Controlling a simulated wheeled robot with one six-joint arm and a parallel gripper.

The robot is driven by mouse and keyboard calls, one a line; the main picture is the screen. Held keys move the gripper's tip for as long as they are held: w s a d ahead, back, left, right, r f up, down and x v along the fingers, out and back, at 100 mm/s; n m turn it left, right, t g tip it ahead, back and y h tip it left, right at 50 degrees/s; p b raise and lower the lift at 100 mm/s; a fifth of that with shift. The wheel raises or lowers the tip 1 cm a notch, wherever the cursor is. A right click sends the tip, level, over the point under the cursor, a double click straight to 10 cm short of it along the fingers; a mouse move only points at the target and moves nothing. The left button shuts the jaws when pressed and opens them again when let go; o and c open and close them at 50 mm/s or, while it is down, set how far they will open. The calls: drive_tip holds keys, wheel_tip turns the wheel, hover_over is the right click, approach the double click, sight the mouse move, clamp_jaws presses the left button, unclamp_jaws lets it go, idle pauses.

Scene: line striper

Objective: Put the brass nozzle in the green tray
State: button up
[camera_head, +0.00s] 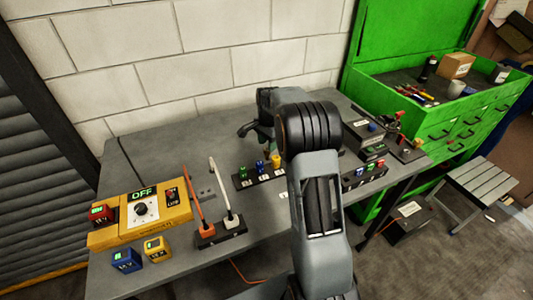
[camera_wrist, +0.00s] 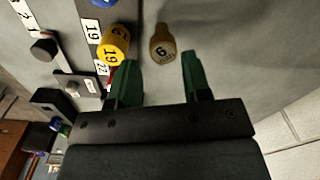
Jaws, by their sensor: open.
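The brass nozzle (camera_wrist: 162,45), a dull brown-gold piece marked with a 6 or 9, is on the grey bench in the wrist view. It sits apart from the rack, between and slightly beyond my fingertips. My gripper (camera_wrist: 160,63) is open, with a green finger on either side of the nozzle's near end and a gap to each. In the head view my arm and gripper hide the nozzle. I cannot make out a separate green tray in either view.
A yellow piece marked 19 (camera_wrist: 116,42) stands in a rack close beside my left finger. A green cabinet (camera_head: 440,125) stands at the right.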

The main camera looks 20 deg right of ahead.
sight(267, 152)
drive_tip(key=shift+w+f+p, duration=0.2)
drive_tip(key=shift+f+p, duration=0.45)
drive_tip(key=shift+f, duration=2)
drive_tip(key=shift+c, duration=0.4)
drive_tip(key=c, duration=0.7)
drive_tip(key=shift+r, duration=0.45)
wheel_tip(267, 152, up, 2)
drive_tip(key=shift+r, duration=0.1)
drive_tip(key=s+a+r+b, duration=0.1)
drive_tip(key=s+r, duration=0.2)
drive_tip(key=s, duration=0.1)
drive_tip(key=s+a+r+b, duration=0.1)
drive_tip(key=s+r, duration=0.2)
drive_tip(key=s, duration=0.2)
drive_tip(key=s+a+r+b, duration=0.1)
drive_tip(key=s+r, duration=0.3)
drive_tip(key=shift+s+a+b, duration=0.2)
drive_tip(key=shift+s+b, duration=0.1)
drive_tip(key=shift+b, duration=0.1)
